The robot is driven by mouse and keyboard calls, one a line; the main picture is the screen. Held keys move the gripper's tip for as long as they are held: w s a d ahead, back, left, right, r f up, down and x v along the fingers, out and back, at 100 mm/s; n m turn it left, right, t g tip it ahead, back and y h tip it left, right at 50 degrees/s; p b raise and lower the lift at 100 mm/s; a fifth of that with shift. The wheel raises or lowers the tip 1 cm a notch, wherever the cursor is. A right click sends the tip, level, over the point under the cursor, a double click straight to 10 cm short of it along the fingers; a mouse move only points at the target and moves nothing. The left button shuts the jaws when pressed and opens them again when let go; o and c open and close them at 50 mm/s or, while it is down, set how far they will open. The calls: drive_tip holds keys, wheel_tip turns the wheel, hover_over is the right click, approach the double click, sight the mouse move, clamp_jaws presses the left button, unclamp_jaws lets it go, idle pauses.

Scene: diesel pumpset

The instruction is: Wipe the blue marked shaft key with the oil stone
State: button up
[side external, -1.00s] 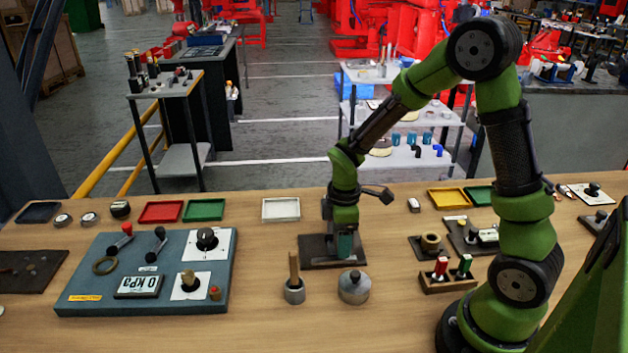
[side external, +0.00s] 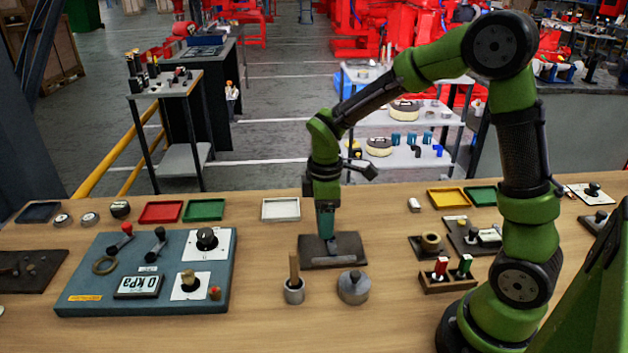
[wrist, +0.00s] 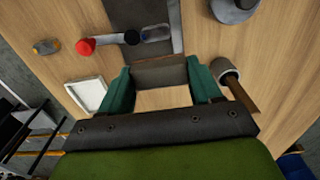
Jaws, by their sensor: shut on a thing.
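My gripper (side external: 325,232) is upright over the left part of a dark plate (side external: 357,257) on the bench. In the wrist view its green fingers (wrist: 161,88) are shut on the oil stone, a brown-grey block (wrist: 160,73). The fingers mostly hide the stone in the side view. The shaft key shows in the wrist view as a small blue-grey bar (wrist: 157,33) on the plate, just beyond the stone. I cannot tell whether stone and plate touch.
A pot with a wooden handle (side external: 294,290) and a round metal weight (side external: 354,288) stand in front. A white tray (side external: 281,208) lies behind. A blue-grey panel (side external: 110,254) stands left.

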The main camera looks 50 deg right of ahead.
drive_tip(key=shift+r, duration=1.05)
